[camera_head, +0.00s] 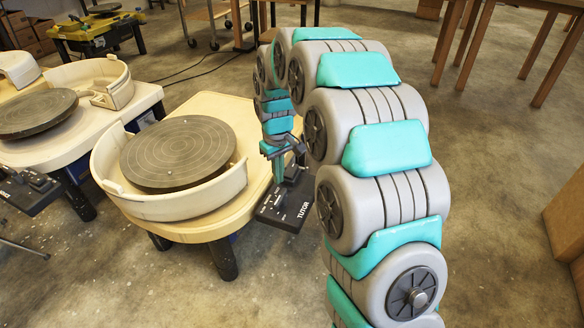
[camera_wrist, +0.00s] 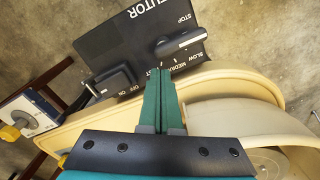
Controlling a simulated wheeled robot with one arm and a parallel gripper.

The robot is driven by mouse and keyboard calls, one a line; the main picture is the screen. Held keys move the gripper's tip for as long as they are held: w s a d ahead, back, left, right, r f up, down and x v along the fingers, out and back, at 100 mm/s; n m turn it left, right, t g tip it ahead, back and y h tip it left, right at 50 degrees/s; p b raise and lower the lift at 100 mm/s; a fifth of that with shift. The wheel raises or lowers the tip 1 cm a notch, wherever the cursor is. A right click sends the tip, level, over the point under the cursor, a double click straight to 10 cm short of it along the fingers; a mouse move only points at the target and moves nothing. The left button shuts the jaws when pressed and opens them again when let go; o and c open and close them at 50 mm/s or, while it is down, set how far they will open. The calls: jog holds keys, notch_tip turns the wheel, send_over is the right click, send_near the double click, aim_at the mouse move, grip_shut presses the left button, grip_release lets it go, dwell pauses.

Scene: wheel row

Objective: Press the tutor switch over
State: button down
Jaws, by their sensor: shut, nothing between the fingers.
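The black control panel marked TUTOR (camera_head: 298,212) sits at the front right corner of the nearest pottery wheel. It fills the upper middle of the wrist view (camera_wrist: 110,45), lettering upside down. A black switch (camera_wrist: 117,80) beside the OFF and ON labels is on the panel's lower left there. A dark lever knob (camera_wrist: 184,40) stands by the STOP, SLOW and MEDIUM labels. My gripper (camera_head: 279,178) is over the panel, shut and empty. Its green fingers (camera_wrist: 162,74) show between the switch and the knob; I cannot tell whether they touch the panel.
The wheel's round head (camera_head: 178,154) sits inside a cream splash pan (camera_head: 200,203) left of my gripper. Another wheel (camera_head: 35,112) stands at the left. A wooden table (camera_head: 510,5) is at the back right. Bare concrete floor lies around the wheel.

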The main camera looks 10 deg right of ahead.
notch_tip(320, 180, up, 6)
jog(key=p, duration=0.1)
jog(key=shift+p, duration=0.3)
jog(key=shift+r, duration=0.1)
jog(key=s+d+r+m+g, duration=0.1)
jog(key=s+m, duration=0.1)
jog(key=s, duration=1.7)
jog(key=s+d+r+m, duration=0.2)
jog(key=s, duration=1.7)
jog(key=shift+s+d+m+g, duration=0.25)
jog(key=shift+s+m+g, duration=0.15)
